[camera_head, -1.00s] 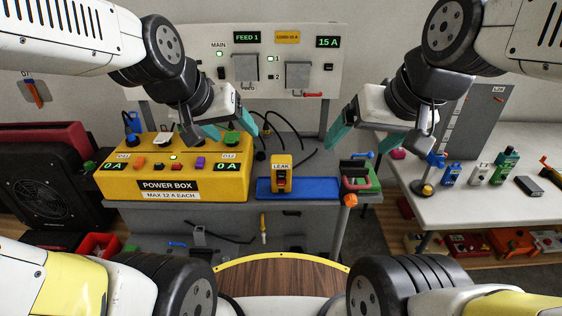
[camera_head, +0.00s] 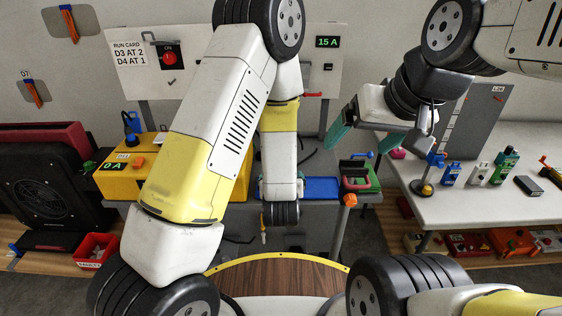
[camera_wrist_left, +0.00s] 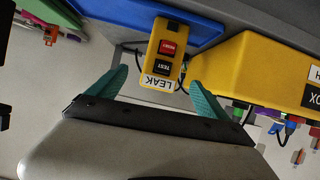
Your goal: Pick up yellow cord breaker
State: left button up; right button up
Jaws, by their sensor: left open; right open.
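The yellow cord breaker (camera_wrist_left: 164,54), with a red button, a black TEST button and a LEAK label, shows upside down in the left wrist view. It is by the blue tray (camera_wrist_left: 190,30). My left gripper (camera_wrist_left: 157,80) is open, with its teal fingertips on either side of the breaker's labelled end in the picture. I cannot tell whether they touch it. My right gripper (camera_head: 368,140) is open and empty, above the right end of the bench.
The yellow power box (camera_head: 115,183) stands left of the tray, partly behind my left arm. A green and red device (camera_head: 358,176) stands at the tray's right. A white table (camera_head: 480,208) with bottles is at right. A red bin (camera_head: 97,250) and a black fan (camera_head: 45,190) are at left.

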pick_arm(q)
jog(key=shift+t, duration=0.3)
jog(key=x, duration=0.7)
jog(key=shift+w+a+f, duration=0.15)
jog(key=shift+w+f, duration=0.1)
jog(key=shift+f, duration=0.1)
jog(key=c, duration=1.7)
jog(key=shift+r, duration=0.25)
pick_arm(e)
jog(key=shift+s, duration=0.1)
